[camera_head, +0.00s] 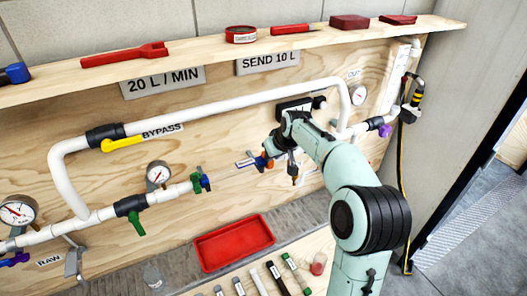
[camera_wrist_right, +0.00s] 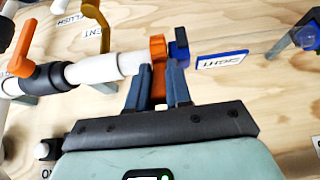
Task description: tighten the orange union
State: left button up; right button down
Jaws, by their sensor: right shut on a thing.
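The orange union (camera_wrist_right: 158,48) sits at the end of the white pipe in the right wrist view, beside a dark blue fitting. My right gripper (camera_wrist_right: 164,80) has its two blue fingers on either side of the orange union and is shut on it. In the head view the orange union (camera_head: 269,162) shows only as a small patch beside blue parts, partly covered by my right gripper (camera_head: 277,150). My left gripper is not in view.
A green-and-blue fitting (camera_head: 201,181) ends the left pipe run. A SIGHT label (camera_wrist_right: 222,60) is right of the union. The white bypass pipe (camera_head: 230,105) passes above. A red tray (camera_head: 234,243) and several filter tubes (camera_head: 275,276) lie below. An orange-handled valve (camera_wrist_right: 20,58) is nearby.

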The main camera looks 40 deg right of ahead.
jog(key=shift+w+d+r+g+y, duration=0.15)
jog(key=shift+w+r+g+y, duration=0.25)
jog(key=shift+g, duration=0.5)
jog(key=shift+w+r, duration=0.1)
jog(key=c, duration=1)
grip_release()
jog(key=shift+c, duration=0.2)
jog(key=shift+w, duration=0.1)
jog(key=v, duration=1.3)
jog(key=shift+r, duration=0.1)
